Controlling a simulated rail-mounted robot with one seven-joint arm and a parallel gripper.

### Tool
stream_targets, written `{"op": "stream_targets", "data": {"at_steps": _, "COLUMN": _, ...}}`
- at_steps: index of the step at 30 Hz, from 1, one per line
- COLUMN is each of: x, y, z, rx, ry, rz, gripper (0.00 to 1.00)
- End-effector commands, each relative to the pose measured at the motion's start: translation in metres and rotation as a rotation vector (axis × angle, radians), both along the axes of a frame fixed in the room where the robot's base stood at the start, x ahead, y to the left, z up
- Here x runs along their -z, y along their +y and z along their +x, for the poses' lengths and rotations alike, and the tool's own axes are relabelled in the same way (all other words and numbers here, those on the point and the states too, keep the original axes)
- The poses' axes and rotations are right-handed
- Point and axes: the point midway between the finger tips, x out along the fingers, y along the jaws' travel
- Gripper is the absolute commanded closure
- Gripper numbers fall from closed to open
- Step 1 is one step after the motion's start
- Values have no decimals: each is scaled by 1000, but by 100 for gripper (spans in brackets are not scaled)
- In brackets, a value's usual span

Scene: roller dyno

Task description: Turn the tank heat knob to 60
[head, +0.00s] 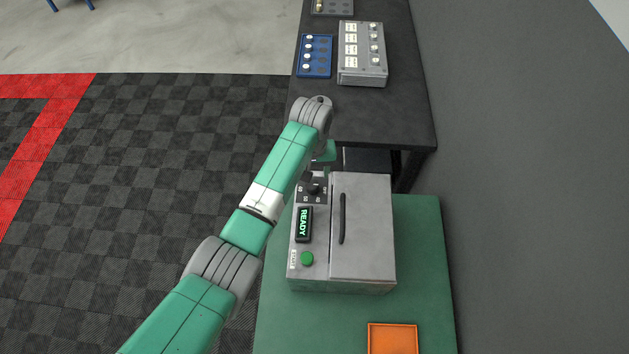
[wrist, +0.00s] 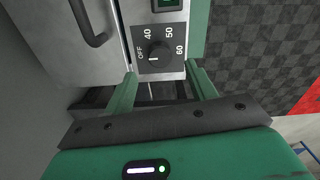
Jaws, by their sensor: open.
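The tank heat knob (wrist: 160,52) is a round dark knob on a black dial plate marked OFF, 40, 50 and 60. Its small pale mark shows at the knob's lower left, on the OFF side, away from 60. In the head view the knob (head: 313,190) sits at the far end of the grey tank's panel, partly behind my gripper. My gripper (wrist: 163,86) is open and empty. In the wrist view its two green fingers lie on either side below the dial, not around the knob. Contact with the panel cannot be told.
The grey tank (head: 362,230) has a lid with a black handle (head: 342,218), a lit READY display (head: 304,224) and a green button (head: 307,258). It stands on a green bench (head: 425,270) with an orange tray (head: 392,326). A dark table (head: 375,125) lies beyond.

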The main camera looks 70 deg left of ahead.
Motion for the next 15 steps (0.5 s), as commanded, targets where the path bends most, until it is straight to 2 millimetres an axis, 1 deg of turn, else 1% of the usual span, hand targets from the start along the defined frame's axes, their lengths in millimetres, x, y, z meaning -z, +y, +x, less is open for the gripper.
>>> {"op": "stream_targets", "data": {"at_steps": 3, "x": 24, "y": -1, "z": -1, "rx": 0, "ry": 3, "rz": -2, "gripper": 44}}
{"op": "stream_targets", "data": {"at_steps": 6, "x": 43, "y": 0, "z": -1, "rx": 0, "ry": 2, "rz": 0, "gripper": 44}}
{"op": "stream_targets", "data": {"at_steps": 9, "x": 57, "y": 0, "z": 1, "rx": 2, "ry": 0, "rz": 1, "gripper": 44}}
{"op": "stream_targets", "data": {"at_steps": 12, "x": 65, "y": 0, "z": 1, "rx": 1, "ry": -2, "rz": 2, "gripper": 44}}
{"op": "stream_targets", "data": {"at_steps": 15, "x": 67, "y": 0, "z": 1, "rx": 2, "ry": -3, "rz": 2, "gripper": 44}}
